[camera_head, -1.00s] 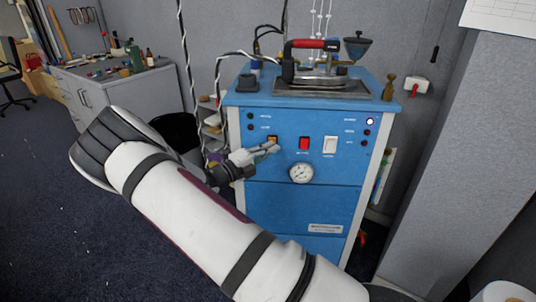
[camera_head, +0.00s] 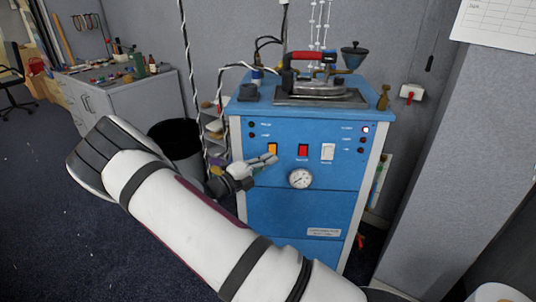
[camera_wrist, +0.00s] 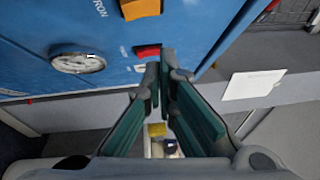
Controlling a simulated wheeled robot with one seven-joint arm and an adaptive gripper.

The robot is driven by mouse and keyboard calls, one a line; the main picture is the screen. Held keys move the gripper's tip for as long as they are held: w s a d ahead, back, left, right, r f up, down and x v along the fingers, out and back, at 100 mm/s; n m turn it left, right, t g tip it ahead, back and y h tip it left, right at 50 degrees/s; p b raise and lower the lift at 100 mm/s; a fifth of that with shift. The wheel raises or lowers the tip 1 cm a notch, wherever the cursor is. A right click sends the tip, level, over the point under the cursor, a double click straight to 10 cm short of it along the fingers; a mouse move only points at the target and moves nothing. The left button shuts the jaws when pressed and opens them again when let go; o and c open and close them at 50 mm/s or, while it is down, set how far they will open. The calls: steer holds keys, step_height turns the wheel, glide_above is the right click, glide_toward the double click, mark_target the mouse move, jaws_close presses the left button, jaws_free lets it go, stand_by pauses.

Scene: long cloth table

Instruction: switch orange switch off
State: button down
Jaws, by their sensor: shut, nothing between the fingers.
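The orange switch (camera_head: 272,149) is the leftmost of three switches on the blue front panel of the ironing machine (camera_head: 290,215). It also shows at the top edge of the wrist view (camera_wrist: 140,8), partly cut off. My gripper (camera_head: 274,160) is shut and empty, with its fingertips just below the orange switch in the head view. In the wrist view my gripper (camera_wrist: 165,60) has its tips close together near the red switch (camera_wrist: 148,51). I cannot tell whether the tips touch the panel, or which way the orange switch is tilted.
A white switch (camera_head: 328,151) sits right of the red one, and a round gauge (camera_head: 300,179) below them. An iron (camera_head: 313,75) rests on top of the machine. A black bin (camera_head: 178,142) and a grey cabinet (camera_head: 120,95) stand to the left. A grey wall is on the right.

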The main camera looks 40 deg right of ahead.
steer(key=a, duration=0.9)
steer(key=shift+s+a+r, duration=0.2)
steer(key=shift+a+r, duration=0.05)
steer(key=shift+r, duration=0.05)
steer(key=s+a+r+m+g+y+p, duration=0.1)
steer(key=s+r+m+g+y, duration=0.1)
steer(key=s+r+m+y, duration=0.55)
steer(key=s+r+m+g+y+p, duration=0.1)
steer(key=s+r+m+g+y, duration=0.2)
steer(key=s+m, duration=0.75)
steer(key=s+a+r+m+t+y+p, duration=0.2)
steer(key=s+a+r+m+t+y, duration=0.2)
steer(key=s+a+r+m, duration=0.2)
steer(key=s+a+r+m+t+y+p, duration=0.1)
steer(key=s+a+r+m+t+y, duration=0.2)
steer(key=s+a+r+m, duration=0.3)
steer(key=s+r+m+y, duration=0.1)
steer(key=s+m, duration=0.4)
steer(key=shift+r+m+t+p, duration=0.25)
steer(key=shift+m+t+p, duration=0.15)
